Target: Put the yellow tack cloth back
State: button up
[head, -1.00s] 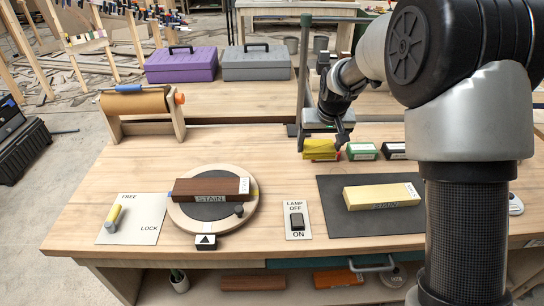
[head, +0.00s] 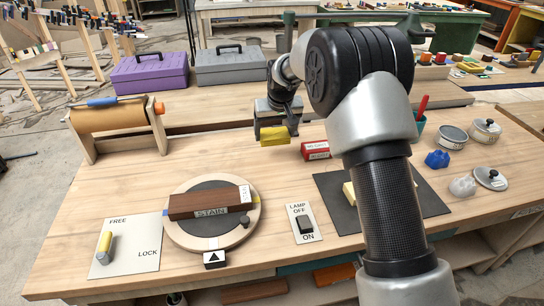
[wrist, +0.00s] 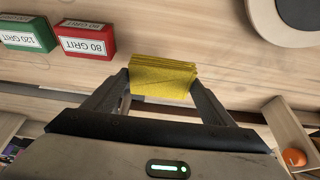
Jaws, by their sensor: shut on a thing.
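The yellow tack cloth (head: 274,136) is a folded stack held between the two fingers of my gripper (head: 271,126). In the wrist view the cloth (wrist: 162,77) spans the gap between the fingertips of my gripper (wrist: 160,84), which is shut on it. It appears to hang above the bare wood of the bench (head: 225,150), left of the red 80 grit block (head: 316,150). The exact height is hard to tell.
A green 120 grit block (wrist: 25,34) sits beside the red one. A turntable (head: 190,235) carries a brown board (head: 190,204) labelled STAIN. A paper roll (head: 108,116) stands at the left. A lamp switch plate (head: 304,222) and dark mat (head: 432,200) lie in front.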

aim_at(277, 142)
notch_tip(277, 142, down, 8)
jog(key=shift+f+b, duration=0.1)
jog(key=shift+b, duration=0.4)
jog(key=shift+f, duration=0.2)
jog(key=o, duration=0.9)
jog(key=shift+s+r, duration=0.1)
jog(key=shift+r, duration=0.45)
jog(key=p+v, duration=0.1)
jog(key=v, duration=1)
jog(key=shift+s+d+r, duration=0.15)
jog(key=shift+s, duration=0.05)
